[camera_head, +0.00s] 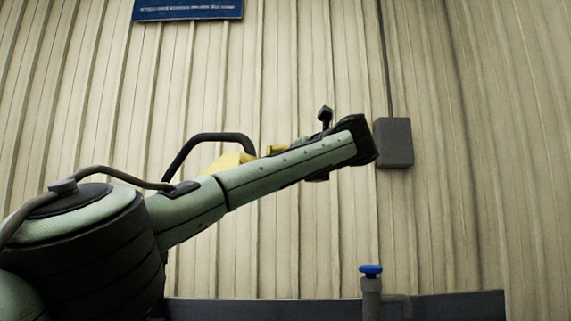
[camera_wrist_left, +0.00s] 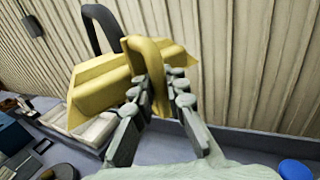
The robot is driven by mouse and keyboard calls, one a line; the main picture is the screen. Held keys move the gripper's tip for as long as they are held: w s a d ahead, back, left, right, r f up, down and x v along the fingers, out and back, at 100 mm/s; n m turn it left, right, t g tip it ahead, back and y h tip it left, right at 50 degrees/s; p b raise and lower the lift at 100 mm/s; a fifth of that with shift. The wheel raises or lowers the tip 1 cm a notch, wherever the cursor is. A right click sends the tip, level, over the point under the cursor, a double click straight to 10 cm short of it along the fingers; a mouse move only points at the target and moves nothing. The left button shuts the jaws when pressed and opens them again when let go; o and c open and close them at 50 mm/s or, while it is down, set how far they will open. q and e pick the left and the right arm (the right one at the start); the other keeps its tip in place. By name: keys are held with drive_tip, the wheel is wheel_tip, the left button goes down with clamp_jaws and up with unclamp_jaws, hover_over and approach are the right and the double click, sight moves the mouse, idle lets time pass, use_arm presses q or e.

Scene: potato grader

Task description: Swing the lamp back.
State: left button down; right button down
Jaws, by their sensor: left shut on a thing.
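The yellow lamp (camera_wrist_left: 100,85) hangs from a curved dark arm (camera_wrist_left: 102,25) in the left wrist view. A yellow loop handle (camera_wrist_left: 148,65) stands out from its near side. My left gripper (camera_wrist_left: 160,82) has its two jointed grey fingers on either side of this handle and is shut on it. In the head view a part of the yellow lamp (camera_head: 228,162) and its dark arm (camera_head: 208,138) show above my left arm. My left arm hides the rest of the lamp and the gripper's grip there. My right gripper is in neither view.
A ribbed beige wall (camera_head: 480,150) stands behind, with a grey box (camera_head: 394,142) and a blue sign (camera_head: 188,10). A blue-topped post (camera_head: 370,272) stands low at the right. In the left wrist view a pale tray (camera_wrist_left: 92,132) lies below the lamp.

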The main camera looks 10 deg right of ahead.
use_arm(q)
drive_tip(key=shift+s+d, duration=0.15)
drive_tip(key=shift+d, duration=0.2)
drive_tip(key=c, duration=1.6)
unclamp_jaws()
drive_tip(key=shift+s+d+r, duration=0.1)
drive_tip(key=shift+o, duration=0.2)
drive_tip(key=shift+a, duration=0.2)
drive_tip(key=v, duration=1.1)
drive_tip(key=shift+s, duration=0.4)
drive_tip(key=shift+d, duration=0.15)
